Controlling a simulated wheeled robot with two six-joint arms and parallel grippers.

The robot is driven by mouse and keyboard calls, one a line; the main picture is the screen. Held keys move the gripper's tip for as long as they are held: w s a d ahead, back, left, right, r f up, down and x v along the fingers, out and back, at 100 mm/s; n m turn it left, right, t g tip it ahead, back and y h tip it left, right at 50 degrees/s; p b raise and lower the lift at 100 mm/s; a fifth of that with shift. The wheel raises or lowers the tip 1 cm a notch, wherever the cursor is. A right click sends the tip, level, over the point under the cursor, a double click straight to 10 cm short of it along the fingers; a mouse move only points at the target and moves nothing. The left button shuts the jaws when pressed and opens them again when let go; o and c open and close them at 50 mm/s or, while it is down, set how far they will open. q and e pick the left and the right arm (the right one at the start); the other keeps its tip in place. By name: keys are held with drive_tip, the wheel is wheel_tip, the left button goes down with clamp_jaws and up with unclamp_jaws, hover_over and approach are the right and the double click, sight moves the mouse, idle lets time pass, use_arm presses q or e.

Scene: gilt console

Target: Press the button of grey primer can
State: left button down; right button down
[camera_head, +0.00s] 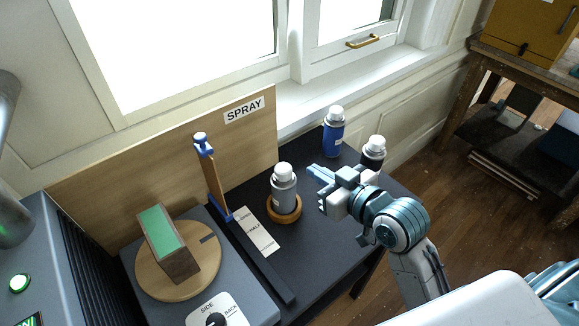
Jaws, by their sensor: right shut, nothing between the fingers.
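The grey primer can (284,194) stands upright in a round wooden holder (285,215) on the dark table, with a white top (283,170). Whether that top is a cap or the button is too small to tell. My right gripper (314,170) is shut and empty. Its light blue fingers point left toward the can's top from the right, and in the picture a small gap shows between them. My left gripper is not in view.
A blue can (333,138) and a dark can (374,150) with white tops stand behind and beside my right gripper. Left are a turntable (150,281) with a green-topped block (168,247), an upright post (213,180) and a wooden SPRAY board (130,165).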

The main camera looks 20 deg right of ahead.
drive_tip(key=shift+f, duration=0.1)
drive_tip(key=b, duration=0.3)
hover_over(283, 170)
drive_tip(key=s, duration=0.2)
wheel_tip(283, 170, down, 2)
drive_tip(key=f, duration=0.2)
drive_tip(key=d, duration=0.1)
drive_tip(key=shift+w+f, duration=0.25)
drive_tip(key=shift+f, duration=0.15)
drive_tip(key=shift+s+f+p, duration=0.1)
drive_tip(key=shift+f+p, duration=0.2)
drive_tip(key=shift+f, duration=0.45)
drive_tip(key=shift+f, duration=0.15)
